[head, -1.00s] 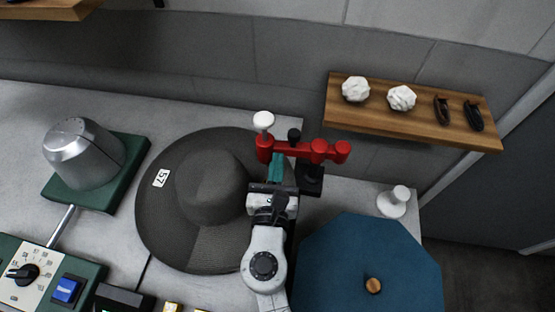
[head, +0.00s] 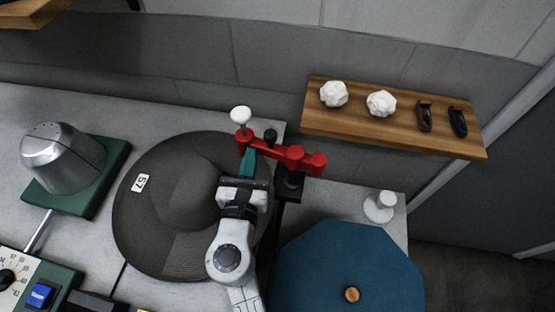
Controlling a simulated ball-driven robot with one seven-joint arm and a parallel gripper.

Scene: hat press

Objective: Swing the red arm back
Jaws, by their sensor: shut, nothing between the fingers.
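The red arm (head: 285,154) lies roughly level above the right back edge of the grey hat (head: 152,218). Its white knob (head: 241,115) stands at the left end, and a black post (head: 289,184) stands beneath its right part. My gripper (head: 249,161) is shut and empty, with its teal fingers just in front of the red arm's left part. I cannot tell whether the fingers touch it. My wrist hides part of the hat's right side.
A metal cone on a green base (head: 64,158) stands at the left. A blue octagonal top (head: 352,265) and a white peg (head: 380,206) are at the right. A wooden shelf (head: 395,140) with small items hangs on the wall. Bare worktop shows behind the hat.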

